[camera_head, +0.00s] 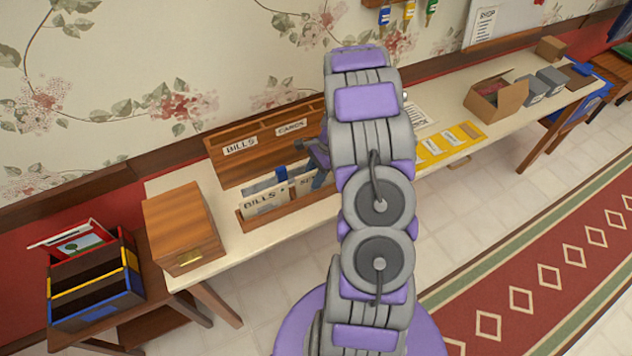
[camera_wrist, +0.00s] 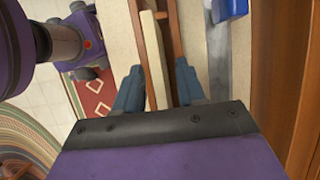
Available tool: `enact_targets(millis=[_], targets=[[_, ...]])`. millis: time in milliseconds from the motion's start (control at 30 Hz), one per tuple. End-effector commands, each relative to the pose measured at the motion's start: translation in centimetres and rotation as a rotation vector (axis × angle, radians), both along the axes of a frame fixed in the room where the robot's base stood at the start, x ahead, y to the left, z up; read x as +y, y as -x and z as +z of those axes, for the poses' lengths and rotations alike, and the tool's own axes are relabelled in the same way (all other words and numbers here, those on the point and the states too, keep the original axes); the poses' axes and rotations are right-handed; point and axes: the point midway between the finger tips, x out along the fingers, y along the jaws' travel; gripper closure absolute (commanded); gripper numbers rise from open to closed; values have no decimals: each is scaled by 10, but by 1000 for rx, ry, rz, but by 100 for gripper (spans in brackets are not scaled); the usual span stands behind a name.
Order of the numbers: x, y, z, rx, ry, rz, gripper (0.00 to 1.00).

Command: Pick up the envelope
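A wooden holder (camera_head: 290,212) on the long table holds upright pale cards or envelopes, the front one (camera_head: 265,200) labelled "BILLS". I cannot tell which one is the envelope. My gripper (camera_head: 318,172) is over the right part of this holder, partly hidden by my arm. In the wrist view my gripper (camera_wrist: 158,88) has its two blue fingers apart. A cream, edge-on strip (camera_wrist: 155,60) runs between them, with gaps visible; it may be an envelope's edge, but I cannot tell.
A wooden rack (camera_head: 240,165) labelled "BILLS" and "CARDS" stands behind the holder. A wooden box (camera_head: 182,230) is to the left. A yellow sheet (camera_head: 450,142), an open cardboard box (camera_head: 497,97) and grey boxes (camera_head: 540,85) lie to the right.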

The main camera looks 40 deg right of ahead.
Motion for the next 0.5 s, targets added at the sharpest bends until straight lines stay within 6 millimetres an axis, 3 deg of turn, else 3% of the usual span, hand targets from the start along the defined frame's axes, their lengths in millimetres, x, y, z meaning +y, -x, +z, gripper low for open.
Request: enact_targets(millis=[500], targets=[[4,-1,-1,-1,5,0,61]])
